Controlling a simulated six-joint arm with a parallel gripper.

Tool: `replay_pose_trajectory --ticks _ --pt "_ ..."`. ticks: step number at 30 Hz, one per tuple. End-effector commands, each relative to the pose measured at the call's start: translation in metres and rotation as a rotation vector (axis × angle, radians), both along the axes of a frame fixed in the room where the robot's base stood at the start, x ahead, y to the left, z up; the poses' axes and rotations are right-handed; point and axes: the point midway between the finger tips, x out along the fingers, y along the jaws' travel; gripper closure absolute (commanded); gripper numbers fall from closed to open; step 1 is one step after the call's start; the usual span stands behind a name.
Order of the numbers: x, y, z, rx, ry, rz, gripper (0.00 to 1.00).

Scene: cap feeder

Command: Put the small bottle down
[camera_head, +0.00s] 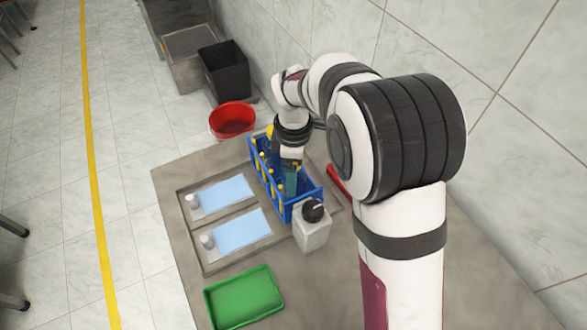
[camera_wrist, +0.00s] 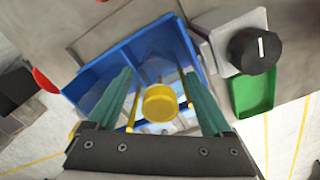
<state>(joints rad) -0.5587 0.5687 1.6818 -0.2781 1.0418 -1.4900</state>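My gripper (camera_head: 291,180) is over the blue rack (camera_head: 311,198), pointing down into it. In the wrist view its two teal fingers (camera_wrist: 160,92) stand apart, with visible gaps on both sides of a round yellow cap (camera_wrist: 162,103). The fingers do not appear to touch it. What is under this cap is mostly hidden. The blue rack (camera_wrist: 172,42) also shows around the fingers in the wrist view. Two small whitish bottle-like pieces, one upper (camera_head: 193,201) and one lower (camera_head: 207,241), are by the light blue sheets at left. I cannot tell which is the small bottle.
A white box with a black knob (camera_head: 313,212) stands at the rack's near end. A green tray (camera_head: 245,297) lies nearer the front. A red bowl (camera_head: 232,121) and black bin (camera_head: 224,70) are behind. Bare grey table (camera_head: 490,270) lies right of my arm.

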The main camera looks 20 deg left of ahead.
Motion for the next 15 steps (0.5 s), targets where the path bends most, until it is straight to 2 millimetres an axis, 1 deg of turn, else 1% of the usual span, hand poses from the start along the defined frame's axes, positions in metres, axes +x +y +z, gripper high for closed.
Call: replay_pose_trajectory --ticks 6,8,11,15 --pt "0.000 0.000 0.001 0.000 0.000 0.000 0.16" --pt "0.000 0.000 0.005 0.000 -0.002 0.000 0.16" --pt "0.001 0.001 0.025 0.003 -0.004 -0.001 0.16" --pt "0.001 0.001 0.067 0.002 -0.007 0.000 0.16"
